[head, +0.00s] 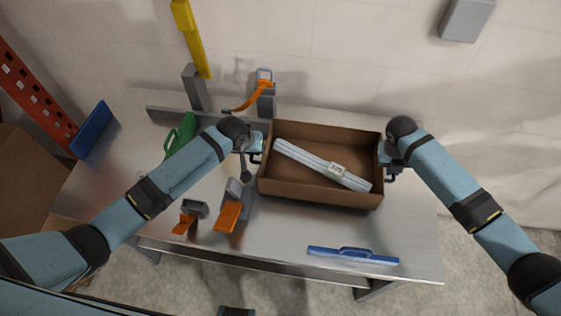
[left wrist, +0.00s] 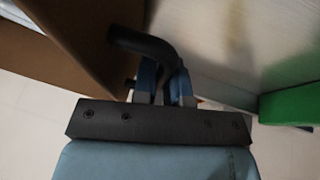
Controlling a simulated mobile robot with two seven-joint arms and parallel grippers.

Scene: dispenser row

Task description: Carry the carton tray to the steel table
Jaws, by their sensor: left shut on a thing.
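The carton tray (head: 322,198) is an open brown box over the steel table (head: 285,240). A pale bundle with a white label (head: 322,165) lies slantwise in it. I cannot tell if the tray's base touches the table. My left gripper (head: 257,147) is at the tray's left side, shut on its dark handle (left wrist: 143,42). The left wrist view shows the handle at the fingers, beside the brown tray wall (left wrist: 75,40). My right gripper (head: 386,155) is at the tray's right side, by another dark handle (head: 392,178); its fingers are too hidden to judge.
A blue handled bar (head: 353,256) lies at the table's front right. Orange-and-grey dispensers (head: 229,215) stand left of the tray. A yellow dispenser lever (head: 193,40) and an orange one (head: 254,97) stand behind. A green item (head: 180,135) is behind my left arm.

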